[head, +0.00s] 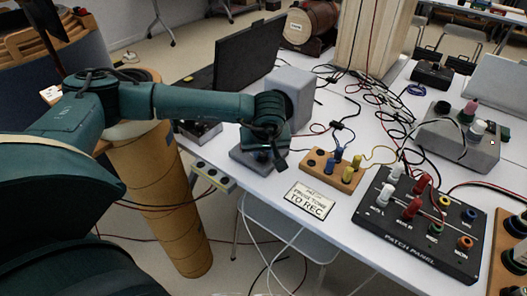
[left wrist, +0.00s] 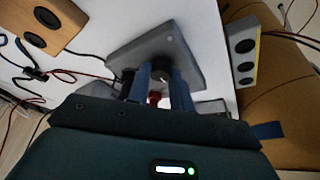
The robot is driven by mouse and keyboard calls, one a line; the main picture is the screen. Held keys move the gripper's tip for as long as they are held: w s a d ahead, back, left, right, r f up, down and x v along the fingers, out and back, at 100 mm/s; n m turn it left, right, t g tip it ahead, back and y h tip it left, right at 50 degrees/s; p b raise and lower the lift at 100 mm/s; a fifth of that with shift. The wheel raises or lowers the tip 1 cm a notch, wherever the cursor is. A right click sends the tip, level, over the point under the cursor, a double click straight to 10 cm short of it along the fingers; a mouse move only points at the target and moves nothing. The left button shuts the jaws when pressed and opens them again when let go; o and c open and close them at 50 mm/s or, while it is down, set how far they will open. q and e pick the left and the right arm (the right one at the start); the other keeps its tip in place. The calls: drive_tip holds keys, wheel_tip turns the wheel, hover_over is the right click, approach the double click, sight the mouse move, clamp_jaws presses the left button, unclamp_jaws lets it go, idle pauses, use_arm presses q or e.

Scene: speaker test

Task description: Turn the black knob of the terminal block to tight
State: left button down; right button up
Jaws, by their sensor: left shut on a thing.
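The terminal block (head: 243,158) is a grey slab near the table's left front edge in the head view, partly hidden under my left gripper (head: 269,160). In the left wrist view the terminal block (left wrist: 190,50) lies in front of my fingers. The black knob (left wrist: 160,75) sits between the two blue fingers of my left gripper (left wrist: 160,71), which is shut on it. A red knob (left wrist: 154,98) shows between the fingers, closer to the wrist camera. The knob's marking cannot be made out. My right gripper is out of view.
A wooden block with blue and yellow plugs (head: 322,166), a sign (head: 310,199) and a black patch panel (head: 400,245) stand to the right. A grey box (head: 301,88) and laptop (head: 247,55) stand behind. A socket strip (head: 213,176) is at the table edge. Cables clutter the middle.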

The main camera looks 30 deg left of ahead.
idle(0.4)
use_arm(q)
drive_tip(key=c, duration=1.2)
unclamp_jaws()
drive_tip(key=shift+c, duration=0.2)
drive_tip(key=shift+r, duration=0.25)
drive_tip(key=v, duration=1.2)
drive_tip(key=shift+s+r, duration=0.2)
drive_tip(key=shift+r, duration=0.1)
